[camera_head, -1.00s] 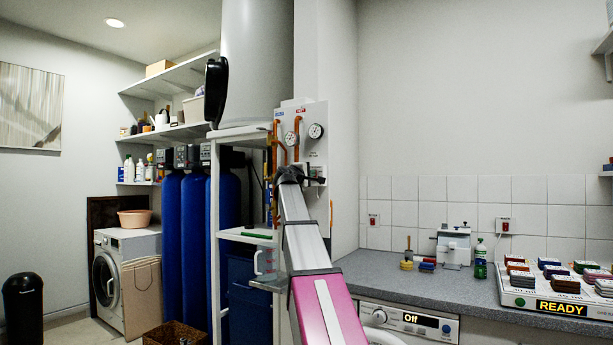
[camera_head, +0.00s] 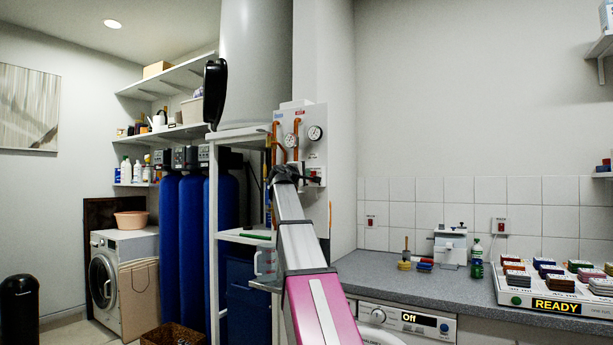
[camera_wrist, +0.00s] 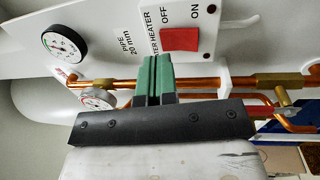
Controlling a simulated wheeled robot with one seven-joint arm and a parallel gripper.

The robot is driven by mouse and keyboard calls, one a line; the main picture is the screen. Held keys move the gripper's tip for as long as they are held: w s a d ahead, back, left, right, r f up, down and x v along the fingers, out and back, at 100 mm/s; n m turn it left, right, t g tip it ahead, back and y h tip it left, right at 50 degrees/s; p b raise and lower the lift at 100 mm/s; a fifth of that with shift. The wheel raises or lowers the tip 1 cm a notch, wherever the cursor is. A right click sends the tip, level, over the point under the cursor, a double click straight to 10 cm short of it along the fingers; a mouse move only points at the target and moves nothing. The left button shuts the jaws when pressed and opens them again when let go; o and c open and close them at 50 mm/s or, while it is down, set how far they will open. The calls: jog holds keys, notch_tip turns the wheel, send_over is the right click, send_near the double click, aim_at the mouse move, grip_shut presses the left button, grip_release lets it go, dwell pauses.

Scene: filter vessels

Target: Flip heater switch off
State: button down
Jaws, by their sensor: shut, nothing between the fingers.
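The heater switch is a red rocker (camera_wrist: 179,39) on a white plate in the wrist view. The plate carries the words OFF and ON and a partly hidden heater label. I cannot tell which way the rocker is tipped. In the head view it is a small red patch (camera_head: 316,172) low on the white gauge panel (camera_head: 316,152). My gripper (camera_wrist: 154,62) is shut and empty, its green fingers together just beside the rocker's lower left in the wrist picture. Whether they touch the plate is unclear. In the head view my gripper (camera_head: 285,172) is at the panel's left side.
Copper pipes (camera_wrist: 255,82) and two round gauges (camera_wrist: 64,40) are close to my fingers. A grey tank (camera_head: 255,65) hangs above the shelf frame. A worktop (camera_head: 425,285) with a tray marked READY (camera_head: 560,305) is at the right. Blue cylinders (camera_head: 190,250) stand left.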

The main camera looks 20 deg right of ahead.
jog(key=r+v, duration=0.2)
jog(key=v, duration=0.8)
jog(key=shift+a+r, duration=0.15)
jog(key=shift+r, duration=0.05)
